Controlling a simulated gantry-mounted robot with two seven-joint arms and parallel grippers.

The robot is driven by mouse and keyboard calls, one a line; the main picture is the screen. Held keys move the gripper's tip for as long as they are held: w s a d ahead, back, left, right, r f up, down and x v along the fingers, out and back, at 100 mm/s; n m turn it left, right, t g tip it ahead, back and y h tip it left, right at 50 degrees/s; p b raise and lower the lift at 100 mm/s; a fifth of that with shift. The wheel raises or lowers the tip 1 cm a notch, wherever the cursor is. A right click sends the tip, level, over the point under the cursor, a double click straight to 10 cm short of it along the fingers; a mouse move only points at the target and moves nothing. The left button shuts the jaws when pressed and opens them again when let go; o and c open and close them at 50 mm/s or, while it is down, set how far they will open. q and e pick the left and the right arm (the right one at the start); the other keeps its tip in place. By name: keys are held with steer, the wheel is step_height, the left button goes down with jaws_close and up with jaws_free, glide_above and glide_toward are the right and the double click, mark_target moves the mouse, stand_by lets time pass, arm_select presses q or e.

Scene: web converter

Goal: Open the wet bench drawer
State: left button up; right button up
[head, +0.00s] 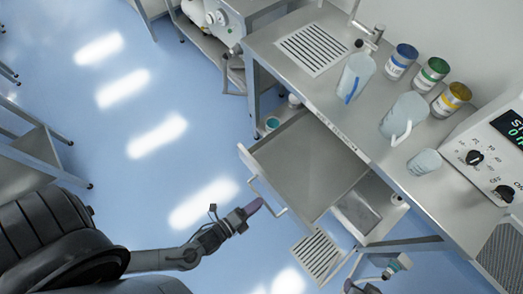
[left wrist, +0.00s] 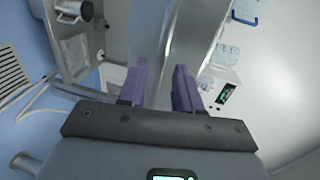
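The wet bench drawer (head: 300,160) is a grey metal drawer, pulled well out of the bench front in the head view; its inside looks empty. Its bar handle (head: 268,197) is on the drawer front. My right gripper does not show clearly in either view.
The bench top (head: 335,105) carries jugs (head: 403,115), several labelled cans (head: 432,72) and a control box with a display (head: 490,150). The blue floor (head: 150,60) left of the drawer is clear.

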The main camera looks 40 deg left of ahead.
arm_select(q)
steer(key=v, duration=0.7)
steer(key=shift+p, duration=0.3)
